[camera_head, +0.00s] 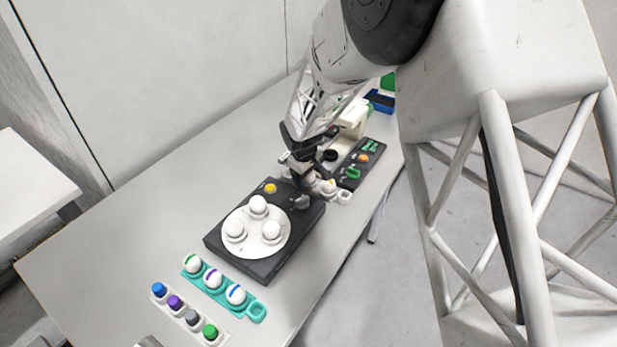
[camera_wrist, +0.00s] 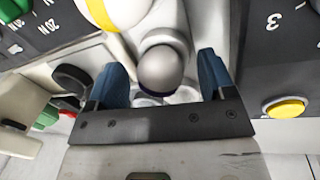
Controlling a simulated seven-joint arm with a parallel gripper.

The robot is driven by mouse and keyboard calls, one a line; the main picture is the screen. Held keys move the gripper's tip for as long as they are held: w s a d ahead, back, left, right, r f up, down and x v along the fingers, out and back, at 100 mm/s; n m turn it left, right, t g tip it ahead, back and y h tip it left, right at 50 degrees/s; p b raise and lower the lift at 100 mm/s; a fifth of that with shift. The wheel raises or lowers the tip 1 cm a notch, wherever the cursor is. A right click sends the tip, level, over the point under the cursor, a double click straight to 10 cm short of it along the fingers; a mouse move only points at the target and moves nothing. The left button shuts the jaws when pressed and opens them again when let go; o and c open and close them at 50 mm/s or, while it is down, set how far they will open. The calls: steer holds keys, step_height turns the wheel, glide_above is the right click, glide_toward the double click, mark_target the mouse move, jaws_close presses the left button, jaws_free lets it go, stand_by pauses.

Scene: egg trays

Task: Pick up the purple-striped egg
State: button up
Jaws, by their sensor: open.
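In the wrist view my gripper (camera_wrist: 160,66) is open. A grey, rounded, shiny thing (camera_wrist: 163,70) shows between its blue fingers; I cannot tell whether they touch it. A yellow-striped egg (camera_wrist: 115,12) lies just beyond.
The black device (camera_head: 262,268) carries a white turntable (camera_head: 253,236) with three white eggs, and a yellow button (camera_wrist: 285,107). A dark control panel (camera_head: 350,175) lies behind. The table's left is clear.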

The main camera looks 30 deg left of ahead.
stand_by(0.5)
steer(key=c, duration=0.7)
steer(key=shift+r, duration=0.1)
steer(key=shift+r, duration=4.9)
steer(key=w, duration=1.4)
steer(key=shift+f, duration=0.35)
